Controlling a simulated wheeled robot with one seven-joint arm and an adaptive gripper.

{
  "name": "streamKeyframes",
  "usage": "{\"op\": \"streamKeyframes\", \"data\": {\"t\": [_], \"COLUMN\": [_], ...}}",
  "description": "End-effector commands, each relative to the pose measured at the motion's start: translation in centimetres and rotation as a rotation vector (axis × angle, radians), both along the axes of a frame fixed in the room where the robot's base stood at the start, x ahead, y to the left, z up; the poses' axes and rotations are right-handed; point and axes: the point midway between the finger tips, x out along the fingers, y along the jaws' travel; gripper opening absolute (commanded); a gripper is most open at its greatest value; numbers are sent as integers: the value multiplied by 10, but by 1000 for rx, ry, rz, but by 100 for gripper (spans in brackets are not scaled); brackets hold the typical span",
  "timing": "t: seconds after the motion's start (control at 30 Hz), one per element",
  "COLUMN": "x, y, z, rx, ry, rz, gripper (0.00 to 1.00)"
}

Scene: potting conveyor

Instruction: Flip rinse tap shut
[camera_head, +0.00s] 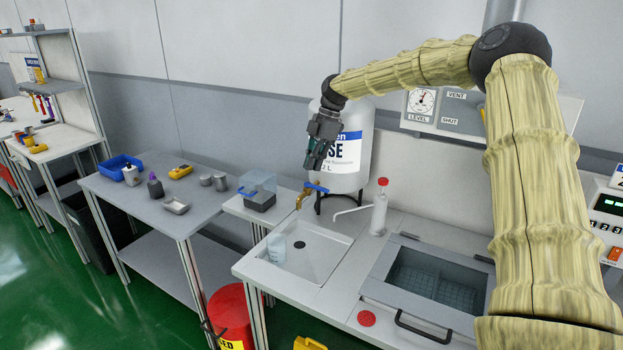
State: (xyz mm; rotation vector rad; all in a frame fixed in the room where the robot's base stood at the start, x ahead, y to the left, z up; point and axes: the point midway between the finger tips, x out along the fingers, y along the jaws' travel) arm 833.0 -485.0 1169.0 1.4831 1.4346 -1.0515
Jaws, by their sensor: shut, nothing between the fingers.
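The rinse tap has a brass body (305,197) and a blue lever (317,187). It sits at the lower front of a white rinse tank (350,158), above the left part of a white sink (303,246). The lever lies roughly level, pointing to the right. My gripper (312,168) is shut and empty, pointing down in front of the tank's left side. Its tips appear a little above the tap lever, with a small gap in the picture; the depth between them is hard to tell. I cannot make out any water stream.
A translucent beaker (277,248) stands in the sink's left side. A clear lidded box (259,191) is on the left. A lidded bath (432,282) is at right.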

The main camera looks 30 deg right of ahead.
Motion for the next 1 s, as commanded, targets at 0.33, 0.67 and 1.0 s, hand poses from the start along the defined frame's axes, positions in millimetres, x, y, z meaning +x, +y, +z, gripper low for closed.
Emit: {"op": "streamKeyframes", "data": {"t": [0.33, 0.67, 1.0], "x": [12, 43, 52], "y": [17, 74, 111], "z": [-15, -73, -115], "rx": [0, -4, -40], "ry": [-77, -362, -650], "rz": [-4, -54, -148], "gripper": [0, 0, 0]}}
